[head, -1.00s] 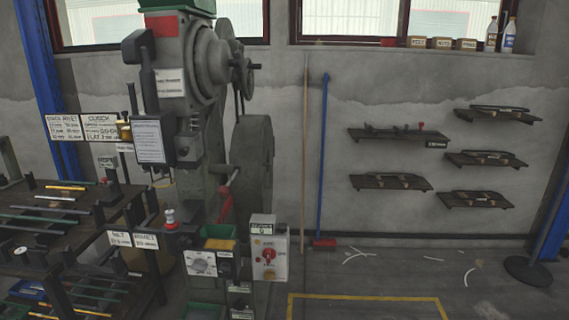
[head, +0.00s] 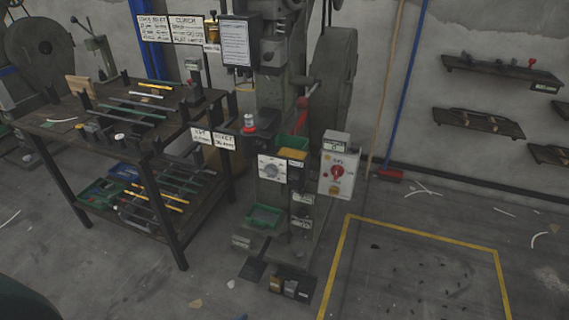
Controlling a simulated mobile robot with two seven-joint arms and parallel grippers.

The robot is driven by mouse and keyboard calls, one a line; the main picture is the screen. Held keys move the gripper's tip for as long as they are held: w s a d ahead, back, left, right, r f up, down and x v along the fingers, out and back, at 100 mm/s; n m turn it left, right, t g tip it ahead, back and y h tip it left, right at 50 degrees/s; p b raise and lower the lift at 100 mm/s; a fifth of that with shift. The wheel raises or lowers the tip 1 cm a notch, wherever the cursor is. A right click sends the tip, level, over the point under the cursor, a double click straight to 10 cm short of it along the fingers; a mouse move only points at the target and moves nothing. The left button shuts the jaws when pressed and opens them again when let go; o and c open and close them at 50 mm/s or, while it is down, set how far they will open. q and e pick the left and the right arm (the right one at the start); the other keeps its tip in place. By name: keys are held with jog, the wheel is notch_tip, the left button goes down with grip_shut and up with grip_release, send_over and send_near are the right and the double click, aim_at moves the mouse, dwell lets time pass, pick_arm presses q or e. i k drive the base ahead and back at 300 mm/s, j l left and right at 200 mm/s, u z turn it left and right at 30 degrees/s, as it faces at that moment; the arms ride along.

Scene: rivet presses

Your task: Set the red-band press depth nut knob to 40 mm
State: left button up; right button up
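A grey-green rivet press (head: 283,95) stands right of the picture's middle in the head view. A small red and white knob (head: 249,120) sits on the press's front left side. A white plate with a round grey dial (head: 271,169) is below it. I cannot tell which is the depth nut knob, and no scale reading is legible. Neither of my grippers is in view.
A two-level work table (head: 60,127) with rods stands left of the press. A control box with a red switch (head: 337,172) is on its right. A green bin (head: 264,216) and a pedal (head: 253,268) are low down. Floor inside the yellow line (head: 424,236) is mostly clear.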

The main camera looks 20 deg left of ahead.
aim_at(270, 170)
jog(key=i+l, duration=0.15)
jog(key=i, duration=0.85)
